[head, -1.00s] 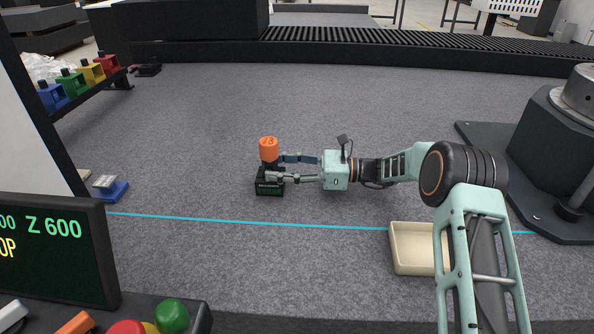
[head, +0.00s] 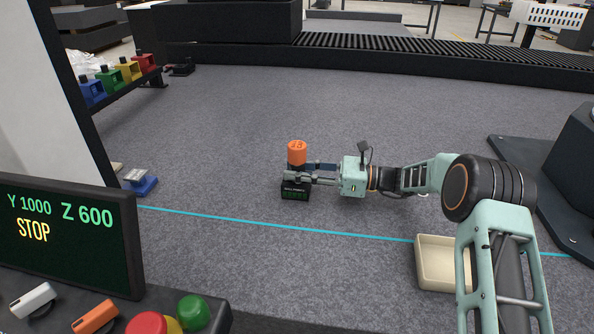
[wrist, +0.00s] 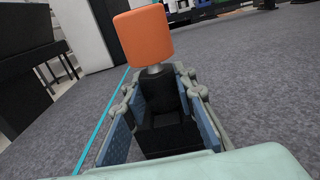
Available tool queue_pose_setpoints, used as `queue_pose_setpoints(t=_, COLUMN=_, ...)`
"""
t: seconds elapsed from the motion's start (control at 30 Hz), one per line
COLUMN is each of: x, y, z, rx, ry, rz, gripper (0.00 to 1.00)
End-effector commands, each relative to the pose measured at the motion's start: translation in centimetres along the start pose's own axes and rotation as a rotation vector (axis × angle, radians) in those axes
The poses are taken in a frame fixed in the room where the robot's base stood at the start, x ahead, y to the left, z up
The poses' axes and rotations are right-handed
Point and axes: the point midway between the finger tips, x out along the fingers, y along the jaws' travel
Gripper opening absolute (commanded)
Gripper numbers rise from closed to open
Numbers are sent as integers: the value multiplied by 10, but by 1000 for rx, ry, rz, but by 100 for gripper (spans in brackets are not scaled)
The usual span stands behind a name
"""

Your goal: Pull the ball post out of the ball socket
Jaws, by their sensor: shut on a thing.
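The ball post has an orange cylindrical head (head: 297,153), upright above a small black block with a green-marked front, which I take as the ball socket (head: 295,193). In the wrist view the orange head (wrist: 144,37) sits on a short grey neck over a dark upright part. My gripper (head: 300,177) reaches in from the right, just below the head. Its fingers (wrist: 160,100) lie on both sides of the dark part and are shut on it. The lower joint between post and socket is partly hidden by the fingers.
A cream tray (head: 430,280) lies at the lower right and a blue item (head: 140,183) at the left. A display (head: 70,240) and coloured knobs (head: 193,312) fill the lower left. Coloured boxes (head: 120,75) stand on a rail. The grey bed behind the post is clear.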

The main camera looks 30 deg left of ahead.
Motion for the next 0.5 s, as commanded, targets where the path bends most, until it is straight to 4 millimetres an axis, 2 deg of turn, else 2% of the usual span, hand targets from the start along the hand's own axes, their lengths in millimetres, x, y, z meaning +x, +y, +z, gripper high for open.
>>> queue_pose_setpoints(t=0.5, x=0, y=0, z=5, rx=-1, ry=-2, rz=0, gripper=0)
